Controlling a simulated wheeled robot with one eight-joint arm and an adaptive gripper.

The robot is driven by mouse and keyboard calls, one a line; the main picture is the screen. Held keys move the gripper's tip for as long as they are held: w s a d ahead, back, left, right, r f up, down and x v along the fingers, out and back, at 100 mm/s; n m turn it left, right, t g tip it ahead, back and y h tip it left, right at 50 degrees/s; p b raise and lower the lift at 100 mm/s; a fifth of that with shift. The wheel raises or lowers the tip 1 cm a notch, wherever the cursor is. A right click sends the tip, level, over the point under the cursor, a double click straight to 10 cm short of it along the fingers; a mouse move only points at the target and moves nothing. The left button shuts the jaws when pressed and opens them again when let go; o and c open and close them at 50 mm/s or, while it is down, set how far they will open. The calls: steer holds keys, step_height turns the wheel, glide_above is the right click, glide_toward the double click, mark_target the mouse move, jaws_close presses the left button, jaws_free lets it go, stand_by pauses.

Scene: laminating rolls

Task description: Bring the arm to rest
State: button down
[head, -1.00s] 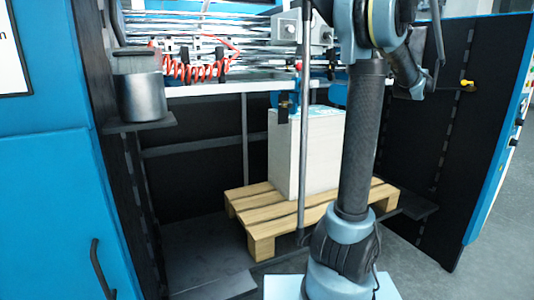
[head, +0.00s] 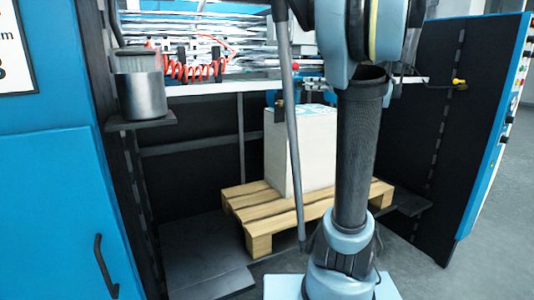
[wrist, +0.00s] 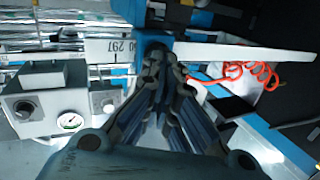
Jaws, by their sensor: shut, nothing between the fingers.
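My gripper (wrist: 155,55) shows in the wrist view, with its two fingers meeting at the tips. It is shut and empty. The head view shows my arm standing upright right of the middle, with its upper part cut off by the top edge; the gripper itself is not in that view. In the wrist view, a control box with a round gauge (wrist: 70,121) is to the left of the fingers, and a red coiled hose (wrist: 250,74) is to the right.
A blue machine (head: 62,190) frames an open bay. A white stack (head: 290,155) stands on a wooden pallet (head: 258,228) behind my arm. A grey pot (head: 141,95) sits on a small shelf at left. Open floor (head: 500,240) lies at the right.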

steer(key=s+a+f+m+g+h, duration=0.2)
steer(key=s+a+f+g+h, duration=0.15)
steer(key=s+f, duration=0.65)
steer(key=s+a+f+m+g+h, duration=0.2)
steer(key=s+a+f+g, duration=0.2)
steer(key=s+f, duration=0.65)
steer(key=s+d+f+m+h, duration=0.1)
steer(key=s+d+f+h, duration=0.1)
steer(key=f, duration=0.4)
steer(key=s+d+f+m+g+h, duration=0.1)
steer(key=s+d+f+m+h, duration=0.1)
steer(key=s+d+f+h, duration=0.1)
steer(key=s+d+f+m+h, duration=0.1)
steer(key=s+d+f+h, duration=0.2)
steer(key=f, duration=0.5)
steer(key=shift+s+d+f+m+g, duration=0.35)
steer(key=shift+s+d, duration=0.25)
steer(key=shift+s, duration=0.65)
